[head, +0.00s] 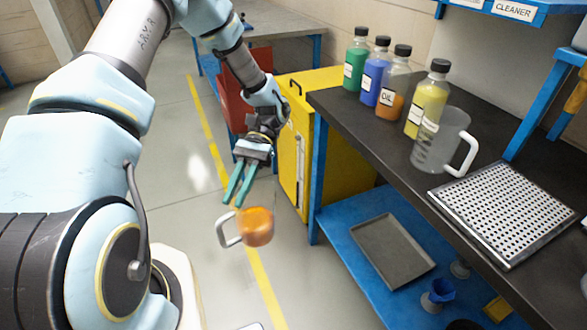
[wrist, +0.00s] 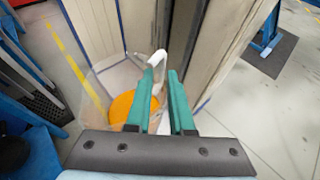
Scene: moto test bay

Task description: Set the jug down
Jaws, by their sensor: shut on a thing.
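My gripper (head: 234,204) is shut on the white handle of a clear jug with orange contents (head: 257,227). The jug hangs over the open floor, left of the workbench, with its handle on the left. In the wrist view the handle (wrist: 156,62) is between the teal fingers, and the orange contents (wrist: 122,106) show left of them. The jug's clear walls are hard to make out, and I cannot tell how far it is tilted. Another clear jug (head: 440,140), with a white handle, stands upright on the workbench.
The black workbench (head: 375,142) carries several bottles, including a yellow one (head: 427,100), and a perforated metal tray (head: 510,208). A blue lower shelf (head: 345,238) holds a grey tray (head: 392,250). A yellow cabinet (head: 345,165) stands beside the bench. A blue upper shelf overhangs its right end.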

